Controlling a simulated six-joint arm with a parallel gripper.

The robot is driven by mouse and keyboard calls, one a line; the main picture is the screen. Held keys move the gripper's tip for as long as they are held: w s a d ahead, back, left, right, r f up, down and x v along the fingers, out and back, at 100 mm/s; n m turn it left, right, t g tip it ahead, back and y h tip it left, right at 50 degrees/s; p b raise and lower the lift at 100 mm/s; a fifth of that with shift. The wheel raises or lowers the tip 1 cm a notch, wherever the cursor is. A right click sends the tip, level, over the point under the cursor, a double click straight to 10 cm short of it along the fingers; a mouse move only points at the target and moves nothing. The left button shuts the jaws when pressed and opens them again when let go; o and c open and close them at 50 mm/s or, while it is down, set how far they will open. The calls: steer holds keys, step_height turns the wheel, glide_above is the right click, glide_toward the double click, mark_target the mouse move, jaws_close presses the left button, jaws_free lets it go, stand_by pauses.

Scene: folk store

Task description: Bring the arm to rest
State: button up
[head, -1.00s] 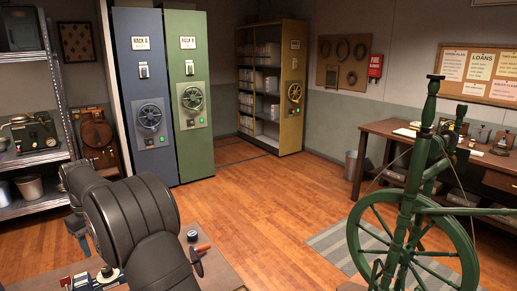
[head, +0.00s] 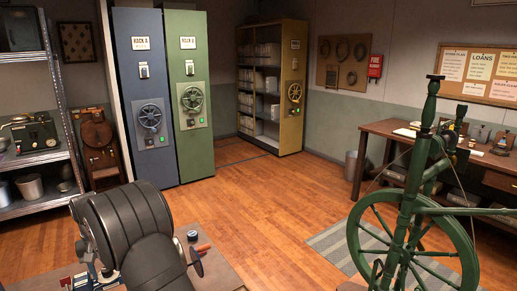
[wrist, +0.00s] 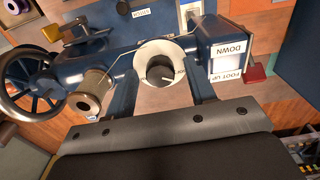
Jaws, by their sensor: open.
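My gripper (wrist: 166,88) is open in the wrist view, its two blue-grey fingers spread apart. A round dial (wrist: 160,71) with a white ring, on the blue machine (wrist: 112,66), shows between the fingers. I cannot tell whether the fingers touch it, but nothing appears gripped. In the head view my dark arm is at the lower left, over a bench, and hides my gripper and most of the machine.
In the wrist view the machine has a handwheel (wrist: 30,85) at left, a spool (wrist: 90,92) and a foot up/down label block (wrist: 228,62). In the head view a green spinning wheel (head: 412,220) stands at right. The wooden floor (head: 262,195) between is open.

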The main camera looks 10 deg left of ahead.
steer(key=m, duration=0.7)
steer(key=shift+r, duration=0.65)
